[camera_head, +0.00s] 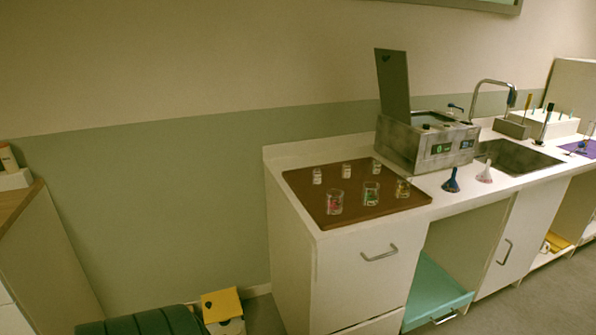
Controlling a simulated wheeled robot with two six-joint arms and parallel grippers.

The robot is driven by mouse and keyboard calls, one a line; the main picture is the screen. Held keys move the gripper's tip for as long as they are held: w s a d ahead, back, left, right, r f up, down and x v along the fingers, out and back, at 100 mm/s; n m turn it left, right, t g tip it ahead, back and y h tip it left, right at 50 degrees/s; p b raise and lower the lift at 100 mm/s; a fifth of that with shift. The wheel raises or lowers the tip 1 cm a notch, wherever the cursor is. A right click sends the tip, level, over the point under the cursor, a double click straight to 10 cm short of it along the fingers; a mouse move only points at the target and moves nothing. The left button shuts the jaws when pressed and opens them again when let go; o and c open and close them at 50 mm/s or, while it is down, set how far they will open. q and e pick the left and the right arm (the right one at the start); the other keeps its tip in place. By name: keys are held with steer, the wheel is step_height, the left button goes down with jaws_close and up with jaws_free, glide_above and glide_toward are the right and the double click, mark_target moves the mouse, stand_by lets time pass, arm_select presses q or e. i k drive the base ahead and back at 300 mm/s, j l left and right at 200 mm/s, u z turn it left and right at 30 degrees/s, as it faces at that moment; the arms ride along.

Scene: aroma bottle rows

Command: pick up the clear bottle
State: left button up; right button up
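A brown board (309,187) lies on the left end of the white counter. Small glass vessels stand on it in two rows. The front row has one with red and green contents (334,203), one with green contents (371,193) and one with yellowish contents (403,188). The back row has three smaller, pale vessels: a left one (317,176), a middle one (346,170) and a right one (376,166). They look clear or whitish, but are too small to tell which is the clear bottle. Neither of my grippers is in view.
A metal device (400,149) with a raised lid (393,84) stands right behind the board. A blue flask (451,181) and a pale pinkish one (485,173) stand right of the board. A sink (520,158) with a tap is farther right. Floor shows at the lower right.

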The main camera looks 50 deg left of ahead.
mark_target(345, 169)
steer(key=i+u, duration=0.15)
steer(key=u, duration=0.25)
steer(key=i+u, duration=0.15)
steer(key=u, duration=0.25)
steer(key=i+l+u, duration=0.1)
steer(key=u, duration=0.3)
steer(key=i+l+u, duration=0.15)
steer(key=u, duration=0.25)
steer(key=l+u, duration=0.15)
steer(key=u, duration=0.25)
steer(key=i+l, duration=0.05)
